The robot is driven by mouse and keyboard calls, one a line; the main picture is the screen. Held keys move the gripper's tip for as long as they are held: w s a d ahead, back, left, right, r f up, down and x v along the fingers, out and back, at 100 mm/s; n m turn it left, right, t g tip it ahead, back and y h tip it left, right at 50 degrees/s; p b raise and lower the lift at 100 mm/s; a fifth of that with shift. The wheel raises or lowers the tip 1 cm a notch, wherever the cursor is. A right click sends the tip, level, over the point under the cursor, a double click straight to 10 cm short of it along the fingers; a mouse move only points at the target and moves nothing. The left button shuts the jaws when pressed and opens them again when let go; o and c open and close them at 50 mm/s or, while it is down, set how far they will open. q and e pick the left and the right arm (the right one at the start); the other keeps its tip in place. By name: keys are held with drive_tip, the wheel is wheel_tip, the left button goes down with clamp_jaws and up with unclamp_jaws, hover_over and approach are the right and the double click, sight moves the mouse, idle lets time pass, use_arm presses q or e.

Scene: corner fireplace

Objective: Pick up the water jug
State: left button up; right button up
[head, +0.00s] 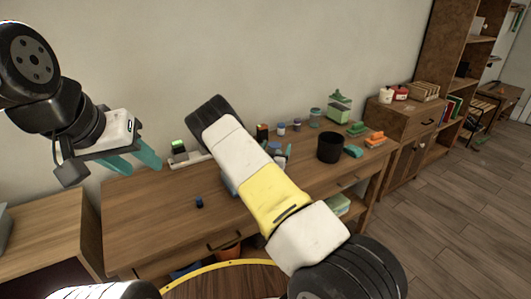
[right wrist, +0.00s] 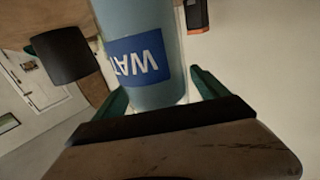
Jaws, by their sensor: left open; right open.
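The water jug (right wrist: 145,60) is a pale blue-grey cylinder with a dark blue label whose white letters appear upside down in the right wrist view. My right gripper (right wrist: 158,92) is open there, with one teal finger on each side of the jug's near end. I cannot tell whether the fingers touch it. In the head view my own right arm hides most of that gripper and the jug. My left gripper (head: 143,167) is open and empty, in the air above the left end of the desk.
The wooden desk (head: 150,205) holds a black cup (head: 330,147), a small dark blue cube (head: 199,202), green and orange blocks (head: 375,139) and a green-lidded container (head: 340,107). A cabinet (head: 405,120) stands to the right. The floor at right is clear.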

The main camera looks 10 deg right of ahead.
clamp_jaws()
drive_tip(key=shift+r, duration=0.1)
